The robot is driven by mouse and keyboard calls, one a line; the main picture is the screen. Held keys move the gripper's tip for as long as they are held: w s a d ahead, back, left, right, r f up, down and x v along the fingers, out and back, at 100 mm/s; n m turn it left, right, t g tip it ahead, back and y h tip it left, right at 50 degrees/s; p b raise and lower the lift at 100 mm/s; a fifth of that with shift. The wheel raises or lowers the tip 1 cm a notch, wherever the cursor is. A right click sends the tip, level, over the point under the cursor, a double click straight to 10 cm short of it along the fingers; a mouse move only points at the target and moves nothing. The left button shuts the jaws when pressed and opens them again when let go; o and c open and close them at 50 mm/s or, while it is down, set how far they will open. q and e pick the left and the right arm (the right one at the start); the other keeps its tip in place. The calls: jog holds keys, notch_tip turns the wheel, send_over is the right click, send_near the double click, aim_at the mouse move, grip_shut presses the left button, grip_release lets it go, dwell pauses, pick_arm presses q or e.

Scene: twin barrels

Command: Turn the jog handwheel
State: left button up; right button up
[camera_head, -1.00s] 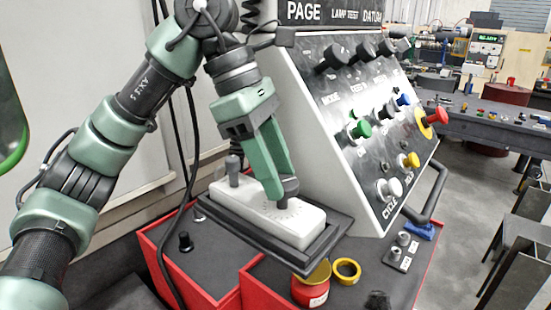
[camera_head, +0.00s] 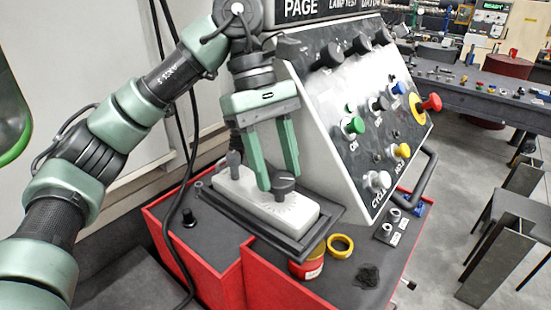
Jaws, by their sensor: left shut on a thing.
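The jog handwheel (camera_head: 285,184) looks like the dark round knob on the front end of a white box (camera_head: 237,202) with dial marks around the knob. My left gripper (camera_head: 278,179) points down from above. Its two green fingers stand on either side of the knob and are shut on it. The fingers hide part of the knob's sides. My right gripper is not in view.
The slanted control panel (camera_head: 335,120) with several knobs and buttons rises close to the right of the gripper. A red cylinder (camera_head: 306,266) and a yellow ring (camera_head: 341,246) stand in front of the box. A dark bar handle (camera_head: 424,180) is at right.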

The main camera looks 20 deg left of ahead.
pick_arm(q)
jog(key=shift+f, duration=0.15)
jog(key=o, duration=1.4)
jog(key=shift+d, duration=0.1)
jog(key=shift+p+v, duration=0.35)
jog(key=shift+v, duration=3.65)
